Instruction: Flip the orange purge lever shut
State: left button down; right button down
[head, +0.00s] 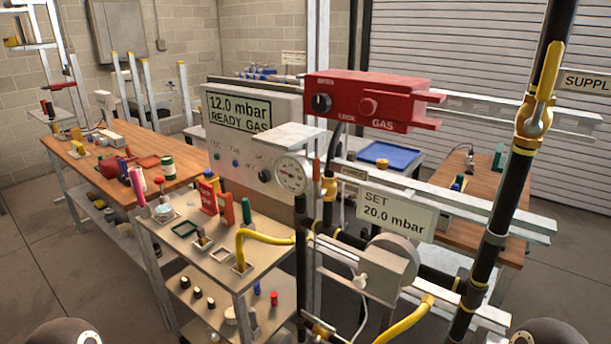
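A small brass valve (329,188) sits on the black pipework near the middle of the head view, left of a small tag (353,173) that seems to read PURGE. A thin, upright orange-red piece (316,170) stands beside this valve, next to the round pressure gauge (293,175); it looks like the purge lever, but it is too small to be sure. Neither gripper is in view. Only dark rounded parts, probably of my arms, show at the bottom left and bottom right edges, far from the valve.
A red gas box (372,100) hangs above the valve. A SET 20.0 mbar sign (395,212) and grey regulator (372,268) are right and below. The supply valve's yellow lever (549,70) is upright. A tool cart (215,255) with yellow hose stands left.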

aim_at(319, 193)
jog(key=u, duration=1.45)
jog(key=i, duration=0.15)
jog(key=z, duration=3)
jog(key=k, duration=1.05)
jog(key=u, duration=1.4)
jog(key=i, duration=1)
jog(key=u, duration=0.05)
